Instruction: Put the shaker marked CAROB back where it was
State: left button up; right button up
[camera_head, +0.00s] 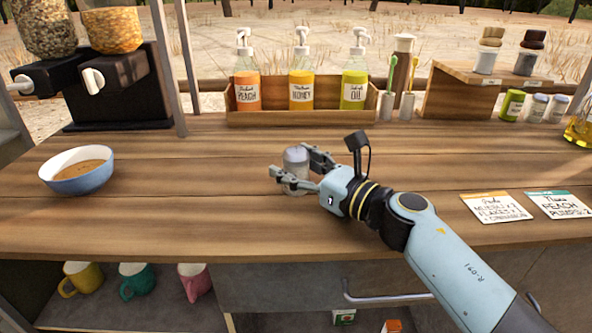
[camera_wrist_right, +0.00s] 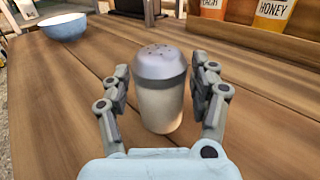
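A shaker (camera_head: 296,158) with a grey domed, pierced cap and a pale body is upright over the front middle of the counter. It also shows in the right wrist view (camera_wrist_right: 160,92). No marking is visible on its side there, so I cannot read CAROB on it. My right gripper (camera_head: 293,166) has its fingers on either side of the shaker; in the wrist view (camera_wrist_right: 162,92) narrow gaps seem to show between fingers and shaker. The near finger hides part of it in the head view. My left gripper is not in view.
A wooden step shelf (camera_head: 453,92) at back right carries two shakers (camera_head: 486,62) (camera_head: 526,64); several small jars (camera_head: 537,107) stand beside it. A bottle box (camera_head: 270,117) is at the back, a blue bowl (camera_head: 77,180) left, cards (camera_head: 496,207) right. The counter's middle is mostly clear.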

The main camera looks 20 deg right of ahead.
jog(key=c, duration=1)
jog(key=shift+r, duration=0.1)
jog(key=shift+c, duration=0.2)
